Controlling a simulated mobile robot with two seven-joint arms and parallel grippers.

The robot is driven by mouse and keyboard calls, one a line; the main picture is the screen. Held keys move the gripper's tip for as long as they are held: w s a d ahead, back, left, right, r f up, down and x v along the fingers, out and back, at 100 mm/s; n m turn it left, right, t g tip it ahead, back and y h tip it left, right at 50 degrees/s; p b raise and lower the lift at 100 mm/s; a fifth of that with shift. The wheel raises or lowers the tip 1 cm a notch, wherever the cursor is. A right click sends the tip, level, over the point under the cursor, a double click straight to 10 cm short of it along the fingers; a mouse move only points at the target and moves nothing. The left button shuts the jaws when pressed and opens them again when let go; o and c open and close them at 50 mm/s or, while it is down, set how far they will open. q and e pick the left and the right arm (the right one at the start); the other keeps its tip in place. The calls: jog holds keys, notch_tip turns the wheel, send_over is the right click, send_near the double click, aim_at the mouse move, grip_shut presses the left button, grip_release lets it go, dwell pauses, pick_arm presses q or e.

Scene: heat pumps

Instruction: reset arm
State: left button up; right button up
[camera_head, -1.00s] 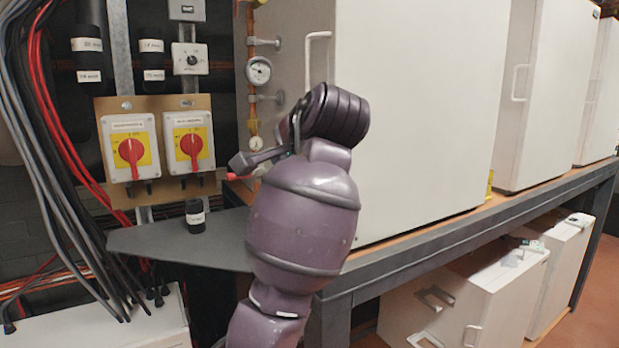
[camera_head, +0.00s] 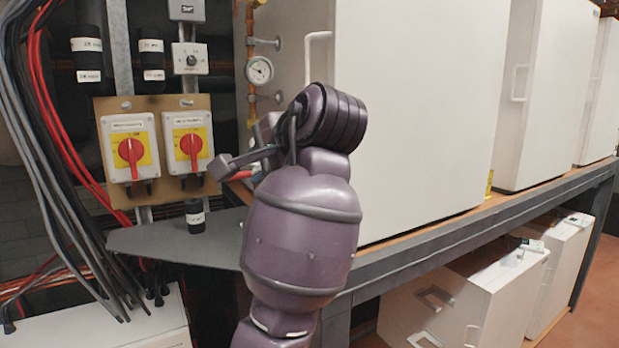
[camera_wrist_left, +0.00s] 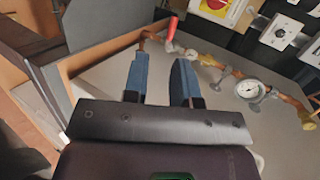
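My left arm rises from the bottom middle of the head view, in front of the white cabinet (camera_head: 420,110). My left gripper (camera_head: 236,158) points left, beside the cabinet's left side and near the copper pipe. In the left wrist view the two blue fingers of the gripper (camera_wrist_left: 158,72) stand apart with nothing between them. A red-handled valve (camera_wrist_left: 172,28) lies beyond the fingertips there; I cannot tell its exact distance. My right gripper is not in view.
Two red rotary switches (camera_head: 131,152) (camera_head: 191,146) are on a wall board at the left. A pressure gauge (camera_head: 259,70) sits on the pipe. A black cylinder (camera_head: 195,217) stands on the grey shelf (camera_head: 165,243). Cables hang at far left. Open floor shows at the lower right.

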pick_arm(q)
jog(key=s+d+f+m+h, duration=0.1)
jog(key=s+d+h, duration=0.1)
jog(key=d, duration=0.5)
jog(key=shift+s+d+f+m, duration=0.2)
jog(key=shift+d+m, duration=0.1)
jog(key=shift+m, duration=0.1)
jog(key=w+a, duration=0.7)
jog(key=w, duration=0.3)
jog(key=shift+w+r, duration=0.15)
